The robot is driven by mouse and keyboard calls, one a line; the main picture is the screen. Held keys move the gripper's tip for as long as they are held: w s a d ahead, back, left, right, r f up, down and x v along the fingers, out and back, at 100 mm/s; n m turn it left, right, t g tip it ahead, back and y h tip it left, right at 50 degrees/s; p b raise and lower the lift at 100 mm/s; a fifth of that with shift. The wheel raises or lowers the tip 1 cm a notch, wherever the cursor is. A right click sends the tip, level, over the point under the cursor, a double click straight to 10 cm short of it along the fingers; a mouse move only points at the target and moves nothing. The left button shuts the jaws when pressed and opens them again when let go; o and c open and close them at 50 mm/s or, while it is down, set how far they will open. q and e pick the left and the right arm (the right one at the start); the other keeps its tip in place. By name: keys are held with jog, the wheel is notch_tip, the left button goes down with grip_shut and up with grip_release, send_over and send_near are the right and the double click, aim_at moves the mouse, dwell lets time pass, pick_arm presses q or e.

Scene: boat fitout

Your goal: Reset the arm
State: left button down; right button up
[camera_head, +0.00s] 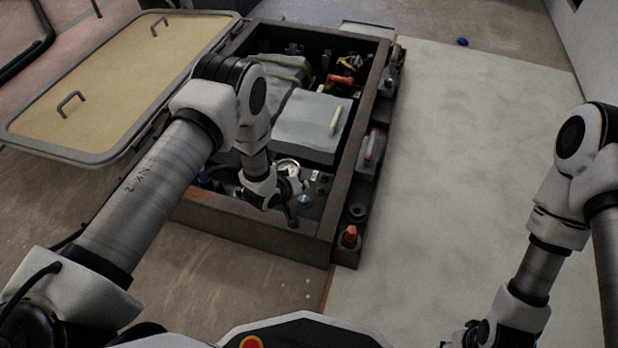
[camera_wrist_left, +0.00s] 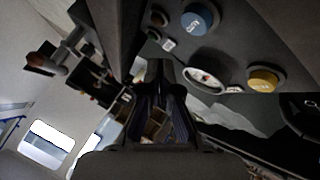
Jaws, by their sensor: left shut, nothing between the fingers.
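My left arm reaches in from the left in the head view. Its gripper (camera_head: 291,222) is shut and empty, pointing down at the near end of the dark open box (camera_head: 255,222), close to a panel with knobs and a gauge. The shut fingers also show in the left wrist view (camera_wrist_left: 160,85). Whether they touch the panel I cannot tell. My right arm comes down at the right; part of its gripper (camera_head: 468,337) shows at the bottom edge, its fingertips cut off.
A blue knob (camera_wrist_left: 200,20), a yellow knob (camera_wrist_left: 263,80) and a round gauge (camera_wrist_left: 203,78) are near the left fingers. A grey lidded case (camera_head: 308,122) fills the middle of the box. An open hatch lid (camera_head: 110,85) lies left. The pale floor panel (camera_head: 460,170) is clear.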

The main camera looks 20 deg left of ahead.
pick_arm(q)
jog(key=shift+r, duration=0.2)
jog(key=s+a+r+m+g+y+p, duration=0.1)
jog(key=s+a+r+g+p, duration=0.15)
jog(key=s, duration=0.95)
jog(key=s+a+r+m+g+y+p, duration=0.1)
jog(key=s+a+r+g, duration=0.15)
jog(key=s, duration=0.85)
jog(key=s+a+r+m+g+y+p, duration=0.1)
jog(key=s+a+r+g+p, duration=0.2)
jog(key=s, duration=0.9)
notch_tip(320, 180, up, 38)
jog(key=m+p, duration=0.1)
jog(key=p, duration=3.6)
jog(key=shift+w+d+m+g, duration=0.15)
jog(key=shift+d+m+g, duration=0.15)
jog(key=shift+d, duration=0.15)
jog(key=shift+f, duration=0.1)
